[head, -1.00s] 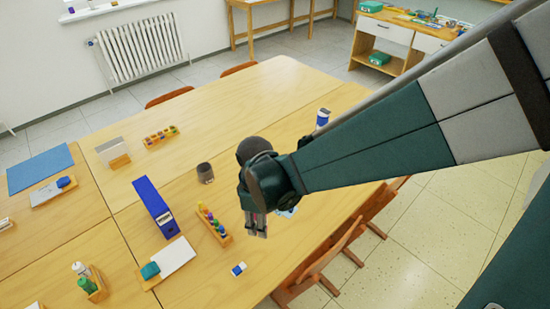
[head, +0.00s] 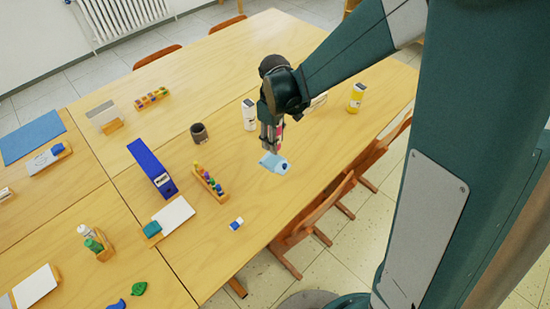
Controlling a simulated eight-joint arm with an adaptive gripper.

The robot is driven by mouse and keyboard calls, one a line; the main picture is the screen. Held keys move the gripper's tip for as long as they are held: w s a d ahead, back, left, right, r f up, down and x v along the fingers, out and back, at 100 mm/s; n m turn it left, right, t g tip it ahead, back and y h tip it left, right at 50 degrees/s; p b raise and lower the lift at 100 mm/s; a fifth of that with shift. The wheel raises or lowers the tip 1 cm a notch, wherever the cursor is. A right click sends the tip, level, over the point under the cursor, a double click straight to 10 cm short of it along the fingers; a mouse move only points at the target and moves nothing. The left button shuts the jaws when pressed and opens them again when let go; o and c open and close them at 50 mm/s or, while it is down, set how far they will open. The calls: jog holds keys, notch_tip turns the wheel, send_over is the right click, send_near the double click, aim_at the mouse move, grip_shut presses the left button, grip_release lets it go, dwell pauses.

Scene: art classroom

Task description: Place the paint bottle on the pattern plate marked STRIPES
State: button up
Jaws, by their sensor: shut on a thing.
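My gripper (head: 269,150) points down over the middle right of the big table in the head view. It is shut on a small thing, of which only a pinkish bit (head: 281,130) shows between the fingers. I cannot tell whether this is the paint bottle. A light blue object (head: 273,162) with a dark end lies just below the fingertips in the picture, seemingly on the table. A white bottle (head: 249,114) stands left of the gripper and a yellow bottle (head: 356,97) stands to the right. I cannot read a STRIPES mark anywhere.
A dark cup (head: 199,134), a blue binder (head: 151,168), a wooden rack of coloured pieces (head: 208,180) and a small blue-and-white block (head: 236,224) are left of the gripper. Wooden chairs (head: 312,214) line the near right edge. The table's far part is mostly clear.

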jog(key=shift+f, duration=0.15)
jog(key=b, duration=0.1)
send_over(275, 163)
jog(key=shift+f, duration=3)
jog(key=shift+f, duration=0.1)
jog(key=shift+f+b, duration=0.55)
jog(key=shift+f, duration=1.2)
jog(key=shift+f, duration=0.2)
jog(key=o, duration=1.1)
jog(key=shift+r, duration=0.15)
jog(key=shift+r+p, duration=1.15)
jog(key=shift+r, duration=4.9)
